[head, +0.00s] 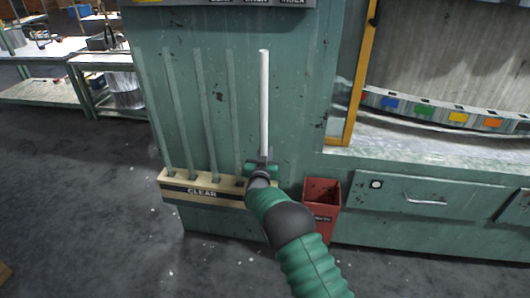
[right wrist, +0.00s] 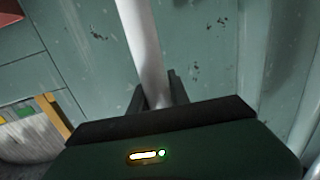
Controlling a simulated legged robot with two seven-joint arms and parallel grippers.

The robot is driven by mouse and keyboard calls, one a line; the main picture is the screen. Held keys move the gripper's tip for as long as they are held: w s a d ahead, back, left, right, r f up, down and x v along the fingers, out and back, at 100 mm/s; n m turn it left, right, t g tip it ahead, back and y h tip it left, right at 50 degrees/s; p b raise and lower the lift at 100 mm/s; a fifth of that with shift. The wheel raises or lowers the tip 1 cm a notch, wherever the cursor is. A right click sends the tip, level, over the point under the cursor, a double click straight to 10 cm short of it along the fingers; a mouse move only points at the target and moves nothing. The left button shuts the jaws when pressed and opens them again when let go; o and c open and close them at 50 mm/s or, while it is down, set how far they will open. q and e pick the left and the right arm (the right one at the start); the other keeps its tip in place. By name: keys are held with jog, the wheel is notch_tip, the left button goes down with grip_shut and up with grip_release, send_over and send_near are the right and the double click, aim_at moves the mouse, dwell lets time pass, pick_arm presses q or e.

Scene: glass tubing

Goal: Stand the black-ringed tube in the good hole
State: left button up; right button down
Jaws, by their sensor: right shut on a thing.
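A long white tube (head: 264,100) stands upright in the head view, its lower part in my right gripper (head: 263,162). In the right wrist view the tube (right wrist: 148,45) runs up from between the dark fingers (right wrist: 158,95), which are shut on it. No black ring shows on the visible length. A cream rack (head: 202,192) labelled CLEAR is fixed low on the green cabinet, with dark holes in its top. My gripper and arm cover the rack's right end. I cannot tell which hole is good. My left gripper is not in view.
Several pale, see-through tubes (head: 207,115) stand in the rack, left of the white tube. A red bin (head: 321,205) is right of my forearm. A drawer (head: 425,198) and a yellow post (head: 353,95) are further right. Open floor lies left.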

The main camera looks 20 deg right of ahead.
dwell(0.4)
jog(key=c, duration=1.1)
grip_release()
jog(key=shift+c, duration=0.2)
